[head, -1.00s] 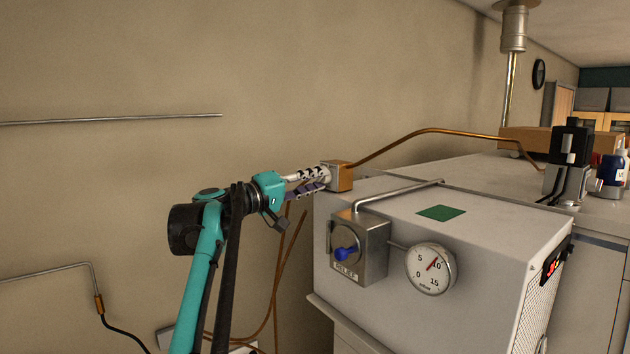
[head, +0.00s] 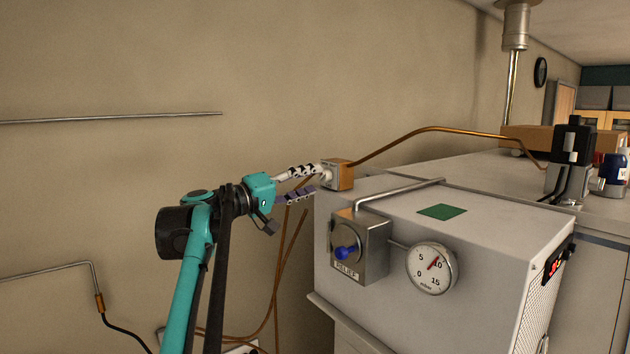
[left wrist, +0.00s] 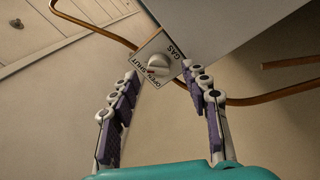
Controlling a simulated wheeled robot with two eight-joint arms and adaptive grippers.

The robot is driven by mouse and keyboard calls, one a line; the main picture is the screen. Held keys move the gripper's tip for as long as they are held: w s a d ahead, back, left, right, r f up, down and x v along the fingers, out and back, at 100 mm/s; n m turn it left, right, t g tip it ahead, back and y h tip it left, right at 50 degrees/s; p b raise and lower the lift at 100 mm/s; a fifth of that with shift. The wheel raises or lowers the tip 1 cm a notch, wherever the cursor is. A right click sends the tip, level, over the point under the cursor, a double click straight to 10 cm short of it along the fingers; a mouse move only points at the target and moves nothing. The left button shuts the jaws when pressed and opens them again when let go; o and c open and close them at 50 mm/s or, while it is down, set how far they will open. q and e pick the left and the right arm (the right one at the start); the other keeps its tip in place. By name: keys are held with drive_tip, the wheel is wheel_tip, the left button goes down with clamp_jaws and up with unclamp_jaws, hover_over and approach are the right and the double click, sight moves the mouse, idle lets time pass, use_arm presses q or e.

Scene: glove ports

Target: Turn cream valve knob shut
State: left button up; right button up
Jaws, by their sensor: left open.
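The cream valve knob (left wrist: 157,62) sits on a small plate (left wrist: 177,72) marked GAS, OPEN and SHUT in the left wrist view. A red mark shows beside the knob. In the head view the knob (head: 327,174) is on the left face of a copper-and-grey valve block (head: 343,176), partly behind a finger. My left gripper (head: 311,181) is open and empty, with its fingertips just short of the knob. In the left wrist view the gripper (left wrist: 160,78) has its two purple-padded fingers apart, with the knob beyond and between the tips. My right gripper is not in view.
A white cabinet (head: 480,245) carries a RELIEF box (head: 372,255) with a blue knob (head: 346,253) and a round gauge (head: 431,269). A copper pipe (head: 430,130) runs back from the valve block. Loose brown tubes (head: 277,270) hang below. The wall side is clear.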

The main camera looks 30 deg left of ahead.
use_arm(q)
drive_tip(key=v, duration=0.5)
drive_tip(key=shift+s+f, duration=0.1)
drive_tip(key=shift+s, duration=0.2)
